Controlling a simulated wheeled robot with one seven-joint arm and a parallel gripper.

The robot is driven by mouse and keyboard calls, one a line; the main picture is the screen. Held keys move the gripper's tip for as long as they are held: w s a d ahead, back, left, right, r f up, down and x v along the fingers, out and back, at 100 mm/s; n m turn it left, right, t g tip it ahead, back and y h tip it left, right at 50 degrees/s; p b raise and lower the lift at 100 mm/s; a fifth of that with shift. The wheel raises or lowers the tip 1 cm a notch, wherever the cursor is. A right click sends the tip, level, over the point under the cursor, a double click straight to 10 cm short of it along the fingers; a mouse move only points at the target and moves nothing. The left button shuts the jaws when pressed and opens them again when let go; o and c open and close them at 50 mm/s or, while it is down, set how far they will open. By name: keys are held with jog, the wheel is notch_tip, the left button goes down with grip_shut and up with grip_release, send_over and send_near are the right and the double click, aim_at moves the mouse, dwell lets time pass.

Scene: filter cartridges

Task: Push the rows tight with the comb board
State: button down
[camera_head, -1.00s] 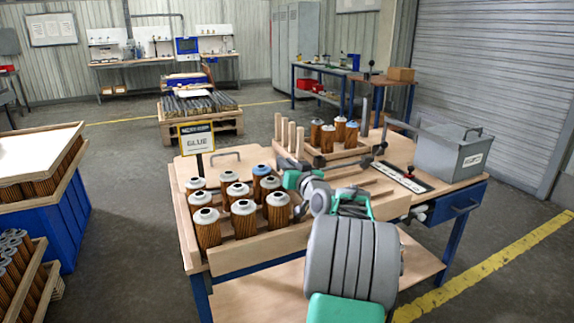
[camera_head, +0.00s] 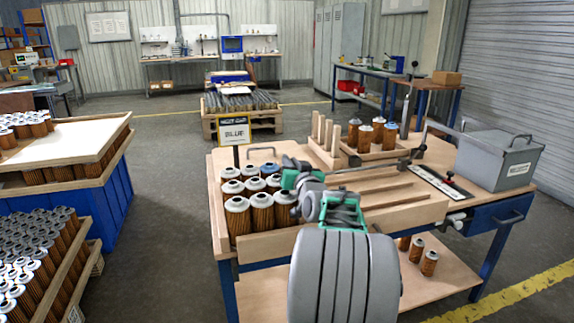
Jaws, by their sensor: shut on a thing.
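Several brown pleated cartridges with pale caps (camera_head: 239,214) stand upright in rows at the left of the slatted wooden tray (camera_head: 400,208). They stand close together, and one at the back has a blue cap (camera_head: 269,168). My gripper (camera_head: 291,179), green and grey, is low at the right side of these cartridges. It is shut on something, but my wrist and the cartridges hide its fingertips. The comb board cannot be made out clearly; what I hold is mostly hidden. The slatted channels right of my gripper hold no cartridges.
A sign (camera_head: 234,131) stands behind the rows. Wooden pegs (camera_head: 325,132) and a small tray of cartridges (camera_head: 366,134) are at the back. A grey bin (camera_head: 499,163) stands at the right. Loose cartridges (camera_head: 430,263) stand on the lower shelf. A blue crate (camera_head: 105,205) is left.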

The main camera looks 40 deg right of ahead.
jog(key=c, duration=1.5)
grip_release()
jog(key=shift+d, duration=0.1)
jog(key=shift+o, duration=0.2)
jog(key=shift+s, duration=0.1)
jog(key=v, duration=0.7)
jog(key=shift+s+a, duration=0.25)
jog(key=shift+s, duration=0.1)
